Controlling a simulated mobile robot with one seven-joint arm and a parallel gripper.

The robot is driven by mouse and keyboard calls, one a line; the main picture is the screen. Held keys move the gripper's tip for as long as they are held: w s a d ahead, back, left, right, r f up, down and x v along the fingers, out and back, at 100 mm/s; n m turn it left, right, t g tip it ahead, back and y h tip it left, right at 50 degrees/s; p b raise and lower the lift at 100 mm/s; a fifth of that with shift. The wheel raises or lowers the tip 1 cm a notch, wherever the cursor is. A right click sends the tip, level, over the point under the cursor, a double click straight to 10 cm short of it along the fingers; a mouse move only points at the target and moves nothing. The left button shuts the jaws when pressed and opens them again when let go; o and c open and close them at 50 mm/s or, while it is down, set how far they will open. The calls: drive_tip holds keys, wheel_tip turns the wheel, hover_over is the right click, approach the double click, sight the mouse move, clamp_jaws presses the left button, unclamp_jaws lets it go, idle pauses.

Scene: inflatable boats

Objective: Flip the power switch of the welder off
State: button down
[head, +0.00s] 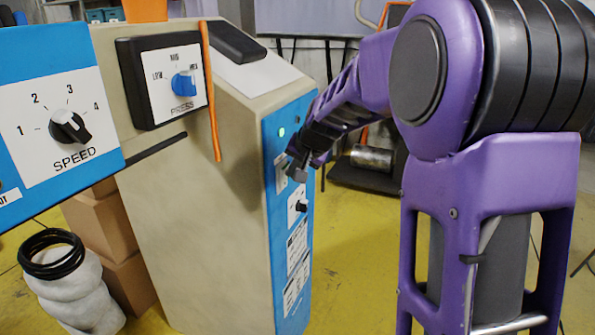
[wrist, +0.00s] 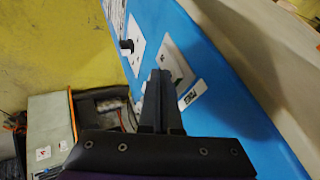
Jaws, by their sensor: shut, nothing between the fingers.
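The welder (head: 190,200) is a tall beige cabinet with a blue front panel (head: 273,225), which also fills much of the wrist view (wrist: 215,75). My gripper (head: 296,172) is at the upper part of this panel, its fingers pointing at a white switch plate (head: 280,178). In the wrist view my gripper (wrist: 160,76) is shut and empty, its fingertips beside or against the switch plate (wrist: 180,62). The fingers partly hide the plate, and I cannot tell the switch's position or whether they touch it. A small label (wrist: 191,95) is beside the plate. A green light (head: 281,132) glows on the panel.
A black knob (head: 301,206) is below the switch plate. At left are a blue panel with a speed dial (head: 70,127) and a black box with a blue press knob (head: 183,84). An orange cable (head: 210,100) hangs nearby. Yellow floor (head: 350,270) is open right of the welder.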

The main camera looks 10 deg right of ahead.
drive_tip(key=shift+w+a+r, duration=0.15)
drive_tip(key=shift+w+a, duration=0.05)
drive_tip(key=shift+a, duration=0.1)
drive_tip(key=shift+r, duration=0.1)
drive_tip(key=shift+r+p, duration=0.7)
drive_tip(key=shift+p, duration=0.1)
drive_tip(key=shift+d, duration=0.1)
